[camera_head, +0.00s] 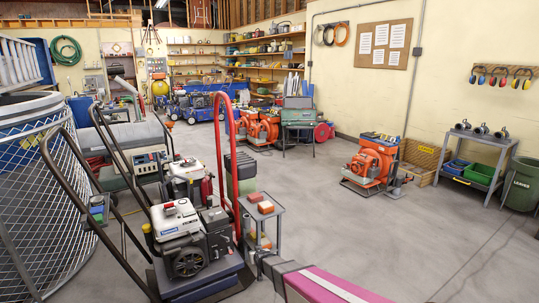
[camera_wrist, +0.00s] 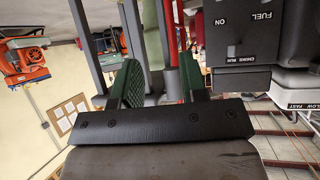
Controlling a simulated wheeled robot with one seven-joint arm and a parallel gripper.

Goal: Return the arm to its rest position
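My gripper (camera_wrist: 165,80) shows in the wrist view with its two green-padded fingers apart. I see no object held between them; a grey post and a red bar show behind the gap. In the head view my arm reaches in from the bottom edge, and its gripper end (camera_head: 262,257) is low beside the engine machine (camera_head: 180,222). The fingers are too small there to make out. An engine panel (camera_wrist: 240,35) with fuel and choke markings is close to the gripper's right in the wrist view.
A red upright handle (camera_head: 218,150) and a small grey cart (camera_head: 277,222) with orange-red blocks stand close by the gripper. A wire-mesh cage (camera_head: 40,200) is at the left. Orange machines (camera_head: 372,162) stand farther back. The floor at the right (camera_head: 430,235) is clear.

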